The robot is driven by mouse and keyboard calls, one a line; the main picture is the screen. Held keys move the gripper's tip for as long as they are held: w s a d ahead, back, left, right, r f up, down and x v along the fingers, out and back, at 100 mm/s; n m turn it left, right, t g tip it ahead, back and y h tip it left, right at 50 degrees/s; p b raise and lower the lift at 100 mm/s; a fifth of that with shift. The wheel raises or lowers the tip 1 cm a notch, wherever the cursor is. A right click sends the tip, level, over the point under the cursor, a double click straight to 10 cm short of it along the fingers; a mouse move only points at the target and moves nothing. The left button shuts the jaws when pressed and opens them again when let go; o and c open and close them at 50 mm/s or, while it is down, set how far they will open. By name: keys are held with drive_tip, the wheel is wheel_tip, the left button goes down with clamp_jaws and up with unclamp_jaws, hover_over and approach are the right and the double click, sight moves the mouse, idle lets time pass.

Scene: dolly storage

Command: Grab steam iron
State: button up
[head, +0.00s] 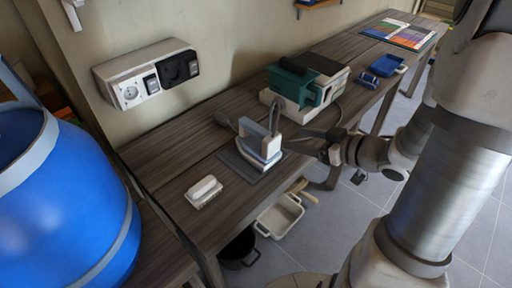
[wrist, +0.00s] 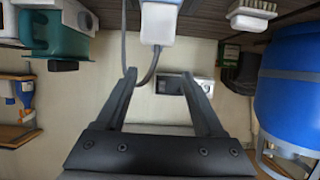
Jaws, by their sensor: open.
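The steam iron (head: 262,155), white and grey with a dark cord looping up behind it, stands on a dark flat pad (head: 237,160) on the wooden bench. In the wrist view, which is upside down, the pale iron (wrist: 159,24) shows at the top middle, just beyond the fingertips. My gripper (head: 318,146) is right of the iron in the head view, at about its height. Its two fingers (wrist: 158,74) are spread and empty, with a gap to the iron. The cord passes near one finger in the wrist view; contact cannot be told.
A white brush-like block (head: 203,191) lies left of the iron on the bench (head: 180,168). A teal container (head: 290,84) stands behind. A wall socket box (head: 146,75) is above. A large blue barrel (head: 65,205) stands at left. A white tray (head: 280,215) sits below the bench.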

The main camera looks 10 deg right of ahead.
drive_tip(key=b, duration=0.4)
approach(259, 128)
drive_tip(key=x, duration=0.5)
drive_tip(key=shift+s+a+f, duration=0.15)
drive_tip(key=shift+s+a, duration=0.1)
drive_tip(key=b+x, duration=0.1)
drive_tip(key=x, duration=0.1)
drive_tip(key=b+x, duration=0.1)
drive_tip(key=x, duration=0.1)
drive_tip(key=shift+w+f, duration=0.2)
drive_tip(key=shift+w, duration=0.25)
drive_tip(key=shift+w+a+b, duration=0.15)
drive_tip(key=shift+w+b, duration=0.15)
drive_tip(key=shift+w, duration=0.05)
clamp_jaws()
